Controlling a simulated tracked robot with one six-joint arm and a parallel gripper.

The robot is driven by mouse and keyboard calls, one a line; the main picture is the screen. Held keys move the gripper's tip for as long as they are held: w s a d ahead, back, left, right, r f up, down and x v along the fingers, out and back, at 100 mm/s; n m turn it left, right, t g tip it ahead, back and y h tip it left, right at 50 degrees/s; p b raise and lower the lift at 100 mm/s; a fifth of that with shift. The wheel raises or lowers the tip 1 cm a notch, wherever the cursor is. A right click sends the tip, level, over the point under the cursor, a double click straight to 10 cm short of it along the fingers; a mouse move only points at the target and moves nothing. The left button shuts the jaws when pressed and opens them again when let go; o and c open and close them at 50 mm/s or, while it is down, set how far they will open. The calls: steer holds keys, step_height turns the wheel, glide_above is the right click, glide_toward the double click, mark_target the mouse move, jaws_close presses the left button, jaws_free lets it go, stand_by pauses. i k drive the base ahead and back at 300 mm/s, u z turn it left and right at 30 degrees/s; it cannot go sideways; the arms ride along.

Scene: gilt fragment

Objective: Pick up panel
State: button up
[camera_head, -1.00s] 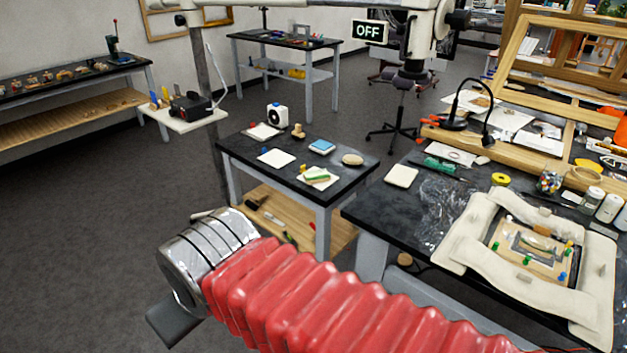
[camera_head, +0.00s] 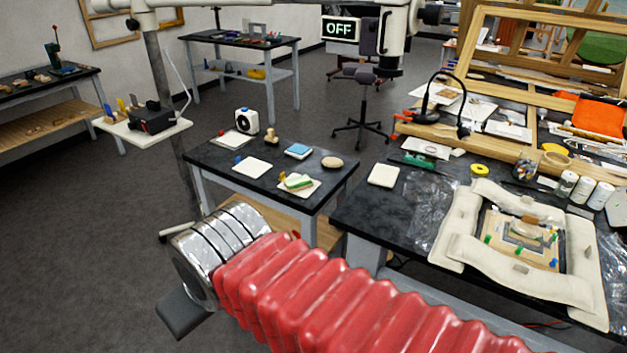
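A small tan panel (camera_head: 497,221) with a grey-bordered middle lies on the right-hand black table. Several green, yellow and blue pegs or clips stand around it. Pale padded cushions (camera_head: 465,250) surround it on its sides. I cannot make out its finer detail. My red ribbed arm crosses the bottom of the view and ends in a ringed metal wrist. A dark grey part of my gripper (camera_head: 185,313) shows below that wrist at the lower left, well away from the panel. The fingers are mostly hidden, and I see nothing held.
The right-hand black table (camera_head: 400,217) also holds a desk lamp (camera_head: 425,115), jars, tape (camera_head: 480,170) and wooden frames. A smaller black table (camera_head: 225,180) with pads and a sponge stands mid-view. A stool (camera_head: 360,130) stands behind it. The floor at left is open.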

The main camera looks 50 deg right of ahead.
mark_target(296, 184)
steer(key=z, duration=0.2)
steer(key=i, duration=1.25)
steer(key=u, duration=0.65)
